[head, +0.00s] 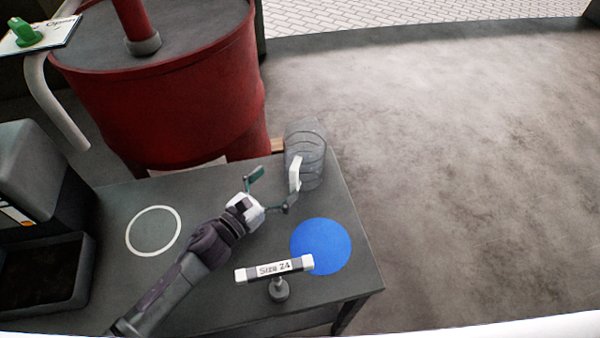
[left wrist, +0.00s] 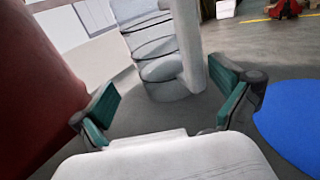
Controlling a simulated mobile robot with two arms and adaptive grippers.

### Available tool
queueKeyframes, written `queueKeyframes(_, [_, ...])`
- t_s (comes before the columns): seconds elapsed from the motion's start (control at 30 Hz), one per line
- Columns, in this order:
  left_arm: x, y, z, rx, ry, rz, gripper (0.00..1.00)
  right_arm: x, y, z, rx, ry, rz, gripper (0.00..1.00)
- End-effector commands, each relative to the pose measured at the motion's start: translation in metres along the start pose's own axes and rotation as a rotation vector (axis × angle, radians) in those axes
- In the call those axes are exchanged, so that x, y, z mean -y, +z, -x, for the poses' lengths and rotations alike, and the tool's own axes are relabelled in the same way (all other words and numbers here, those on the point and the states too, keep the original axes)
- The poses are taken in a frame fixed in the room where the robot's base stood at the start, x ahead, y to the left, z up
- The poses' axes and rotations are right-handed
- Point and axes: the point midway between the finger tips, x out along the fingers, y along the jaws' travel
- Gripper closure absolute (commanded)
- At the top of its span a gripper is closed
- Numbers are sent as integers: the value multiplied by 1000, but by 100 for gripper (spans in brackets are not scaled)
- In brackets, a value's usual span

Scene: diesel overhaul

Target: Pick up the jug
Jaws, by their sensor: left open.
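The jug (head: 313,150) is clear with dark rings and a white handle (head: 295,174). It stands upright near the far right corner of the table. In the left wrist view the jug (left wrist: 155,50) is straight ahead, with its pale handle (left wrist: 190,45) on the right side. My left gripper (head: 273,190) is open and empty, just left of and short of the handle. In the left wrist view its two green finger pads (left wrist: 165,110) are spread apart, with the jug beyond them and not between them. My right gripper is not in view.
A big red drum (head: 165,100) stands behind the table (head: 200,290). A blue disc (head: 321,246) and a "Size 24" sign (head: 274,268) are near the right front. A white ring (head: 153,231) and a dark tray (head: 45,275) are left. Open floor lies right.

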Motion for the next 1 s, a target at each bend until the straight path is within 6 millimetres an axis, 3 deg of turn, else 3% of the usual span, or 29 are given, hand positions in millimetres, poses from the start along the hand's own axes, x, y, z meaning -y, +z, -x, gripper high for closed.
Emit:
queueKeyframes(0.33, [4, 0, -46, 1, 0, 1, 0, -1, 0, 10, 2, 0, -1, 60])
queueKeyframes(0.67, [4, -2, -52, -1, -1, 2, 0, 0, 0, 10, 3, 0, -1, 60])
queueKeyframes(1.0, [4, -2, -52, -1, 0, 1, 57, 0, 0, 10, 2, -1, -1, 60])
